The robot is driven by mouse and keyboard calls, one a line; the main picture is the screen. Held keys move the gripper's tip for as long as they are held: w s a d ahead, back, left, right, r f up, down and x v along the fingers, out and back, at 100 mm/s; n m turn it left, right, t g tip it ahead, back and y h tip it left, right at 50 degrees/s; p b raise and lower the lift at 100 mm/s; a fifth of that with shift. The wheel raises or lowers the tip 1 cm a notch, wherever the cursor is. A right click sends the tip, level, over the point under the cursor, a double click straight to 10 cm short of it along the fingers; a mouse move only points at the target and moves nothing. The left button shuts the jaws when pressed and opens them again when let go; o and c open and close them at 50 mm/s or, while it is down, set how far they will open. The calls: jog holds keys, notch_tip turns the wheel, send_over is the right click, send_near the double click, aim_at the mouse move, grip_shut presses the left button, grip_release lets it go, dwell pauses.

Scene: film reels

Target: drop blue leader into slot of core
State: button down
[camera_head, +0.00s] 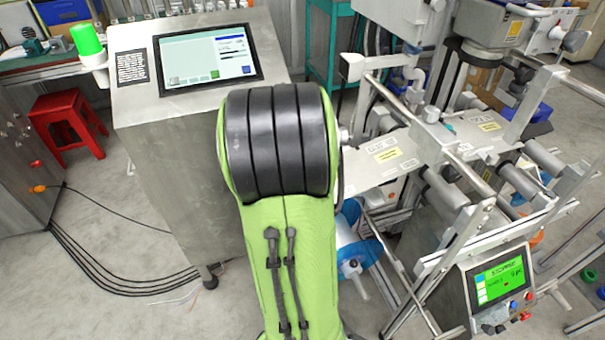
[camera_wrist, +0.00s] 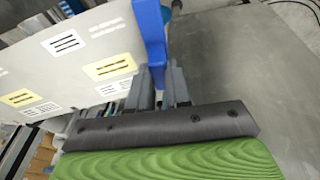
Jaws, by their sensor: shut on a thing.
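In the wrist view my gripper (camera_wrist: 160,80) is shut on a blue strip (camera_wrist: 150,35), which appears to be the blue leader. The strip stands up from between the two grey fingers and runs out of the top of the picture. In the head view my green and black arm hides the gripper and the strip. A blue round part (camera_head: 352,222) with a pale hub (camera_head: 353,266) shows just right of my arm, partly hidden. I cannot tell whether this hub is the core, and no slot can be made out.
A pale machine plate (camera_head: 388,158) with yellow labels lies right of my arm, below metal rollers and bars. A steel console (camera_head: 180,150) with a touchscreen (camera_head: 207,58) stands to the left. A small green-lit display (camera_head: 500,280) is at lower right. Cables cross the floor at left.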

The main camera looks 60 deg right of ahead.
jog(key=shift+w+a+f, duration=0.1)
jog(key=w+a+f, duration=0.6)
jog(key=a+f, duration=0.1)
jog(key=shift+f, duration=0.2)
dwell(1.8)
jog(key=shift+w, duration=0.1)
jog(key=shift+w+a+f, duration=0.35)
jog(key=shift+a+f, duration=0.1)
jog(key=s+d+f, duration=0.3)
jog(key=s+d, duration=0.4)
jog(key=d, duration=0.1)
jog(key=shift+s+d+f, duration=0.3)
jog(key=shift+d+f, duration=0.05)
jog(key=shift+f, duration=0.05)
dwell(1.5)
jog(key=s+d+f, duration=0.3)
jog(key=s+d, duration=0.3)
jog(key=d, duration=0.1)
jog(key=shift+s, duration=0.15)
dwell(1.4)
